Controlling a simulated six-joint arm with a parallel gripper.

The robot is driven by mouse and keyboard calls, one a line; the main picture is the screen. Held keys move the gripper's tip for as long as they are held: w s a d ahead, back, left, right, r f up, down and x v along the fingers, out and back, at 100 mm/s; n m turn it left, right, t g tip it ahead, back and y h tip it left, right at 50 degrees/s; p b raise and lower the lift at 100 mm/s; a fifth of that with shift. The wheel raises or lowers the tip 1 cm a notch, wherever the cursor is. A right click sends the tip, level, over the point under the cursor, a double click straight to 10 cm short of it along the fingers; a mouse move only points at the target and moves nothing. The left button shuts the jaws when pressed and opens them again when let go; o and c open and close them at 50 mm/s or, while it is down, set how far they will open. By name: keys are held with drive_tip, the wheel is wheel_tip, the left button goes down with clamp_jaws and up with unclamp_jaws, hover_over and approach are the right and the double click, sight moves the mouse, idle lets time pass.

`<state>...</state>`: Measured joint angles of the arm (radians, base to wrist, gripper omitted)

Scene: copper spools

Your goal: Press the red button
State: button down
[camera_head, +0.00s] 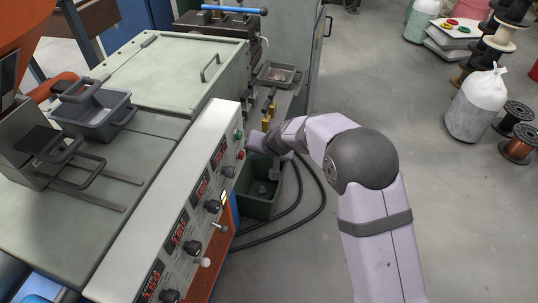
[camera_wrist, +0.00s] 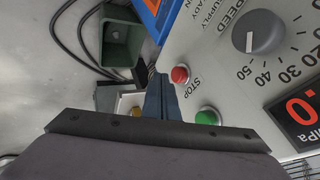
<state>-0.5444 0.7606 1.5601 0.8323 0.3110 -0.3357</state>
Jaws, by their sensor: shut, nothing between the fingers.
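The red button (camera_wrist: 180,74) is a small round knob on the pale control panel (camera_wrist: 215,70), beside the printed word STOP. It also shows at the panel's right edge in the head view (camera_head: 241,155). My gripper (camera_wrist: 153,80) has its dark fingers shut and empty. In the wrist view the fingertips appear just left of the red button; I cannot tell the gap in depth, and no contact is visible. In the head view my gripper is near the panel edge, close to the button, its fingers hard to make out.
A green button (camera_wrist: 207,116) sits close to the red one on the panel. A grey dial (camera_wrist: 258,32) and a red digital display (camera_wrist: 300,112) are to the right. A dark green bin (camera_head: 262,196) and black cables (camera_head: 310,203) lie below my wrist.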

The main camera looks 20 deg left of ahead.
drive_tip(key=v, duration=1)
drive_tip(key=shift+d, duration=0.35)
drive_tip(key=shift+f, duration=0.1)
drive_tip(key=s+d+f+g+h, duration=0.35)
drive_tip(key=s+d+f, duration=0.4)
drive_tip(key=s, duration=0.35)
drive_tip(key=s+d+g+h, duration=0.1)
drive_tip(key=s+d, duration=0.7)
drive_tip(key=d, duration=0.2)
drive_tip(key=s+d+g+h, duration=0.1)
drive_tip(key=s+d+h, duration=0.1)
drive_tip(key=s+d, duration=0.6)
drive_tip(key=w+d+r+p, duration=0.1)
drive_tip(key=d+r+p, duration=0.1)
drive_tip(key=r+p, duration=0.4)
drive_tip(key=w+d+r+m+t+p, duration=0.1)
drive_tip(key=w+d+r+p, duration=0.1)
drive_tip(key=r+p, duration=0.5)
wheel_tip(320, 180, up, 2)
drive_tip(key=shift+d+m, duration=0.3)
drive_tip(key=shift+d, duration=0.5)
drive_tip(key=shift+y, duration=0.25)
